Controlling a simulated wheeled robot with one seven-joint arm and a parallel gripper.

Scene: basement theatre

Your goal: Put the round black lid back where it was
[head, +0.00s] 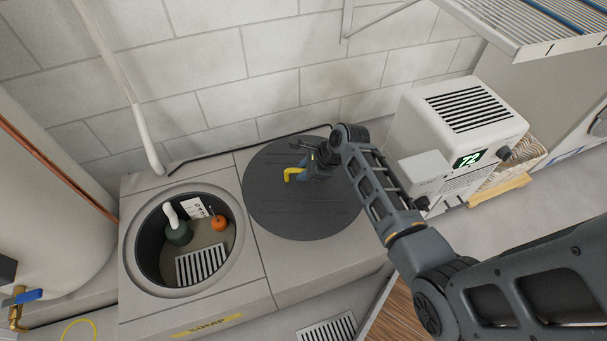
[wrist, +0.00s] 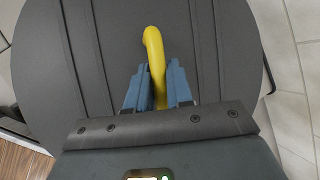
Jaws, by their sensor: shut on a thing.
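The round black lid (head: 275,213) lies flat on the right part of the grey concrete sump block, beside the open round pit (head: 147,250). Its yellow handle (head: 291,175) stands near the lid's middle. My gripper (wrist: 158,88) is shut on the yellow handle, its blue fingers on either side of it in the wrist view. The lid (wrist: 100,25) fills most of the wrist view. I cannot tell whether the lid touches the block all round. The pit is uncovered and holds a green pump (head: 180,234), an orange float (head: 219,223) and a grey grate (head: 202,263).
A white dehumidifier (head: 455,120) stands right of the block, near my arm. A block wall (head: 240,60) is close behind. A white pipe (head: 142,135) comes down behind the pit. A large tank (head: 40,190) stands at the left. A wire shelf (head: 535,22) hangs at upper right.

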